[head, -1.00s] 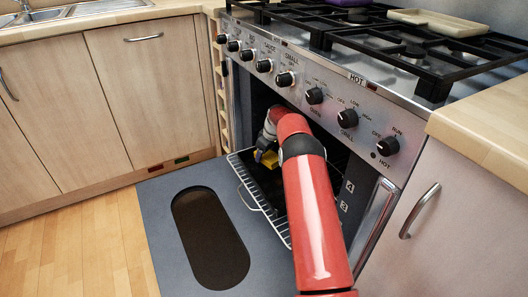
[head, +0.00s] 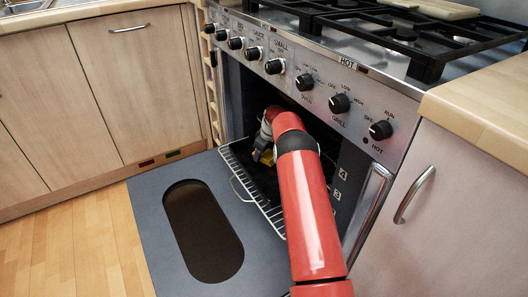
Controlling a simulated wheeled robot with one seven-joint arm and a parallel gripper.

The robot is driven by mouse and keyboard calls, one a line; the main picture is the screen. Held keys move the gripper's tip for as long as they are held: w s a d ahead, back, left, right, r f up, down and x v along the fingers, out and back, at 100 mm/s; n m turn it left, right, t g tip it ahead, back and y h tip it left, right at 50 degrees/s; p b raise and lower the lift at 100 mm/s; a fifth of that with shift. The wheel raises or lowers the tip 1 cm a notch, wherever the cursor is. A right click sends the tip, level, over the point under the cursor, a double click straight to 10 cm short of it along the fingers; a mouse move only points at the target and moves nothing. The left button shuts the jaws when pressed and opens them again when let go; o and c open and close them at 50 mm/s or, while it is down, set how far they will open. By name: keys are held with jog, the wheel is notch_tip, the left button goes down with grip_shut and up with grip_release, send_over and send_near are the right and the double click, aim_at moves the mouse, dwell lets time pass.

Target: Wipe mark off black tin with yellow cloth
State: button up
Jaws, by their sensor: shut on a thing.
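My gripper (head: 261,154) reaches into the open oven and is shut on the yellow cloth (head: 267,158). The black tin (head: 264,182) sits on the wire rack (head: 238,190), partly pulled out of the oven, and is largely covered by my red arm. The cloth is over the tin; I cannot tell whether it touches it. No mark on the tin can be made out in this view.
The oven door (head: 150,215) lies folded down, with a dark window. Above the opening is the control panel (head: 310,85) with several black knobs. The hob's black grates (head: 420,35) are on top. A cupboard with a metal handle (head: 414,195) stands close on the right.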

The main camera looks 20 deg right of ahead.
jog(key=shift+f+b, duration=0.3)
jog(key=shift+f, duration=0.1)
jog(key=shift+s, duration=0.1)
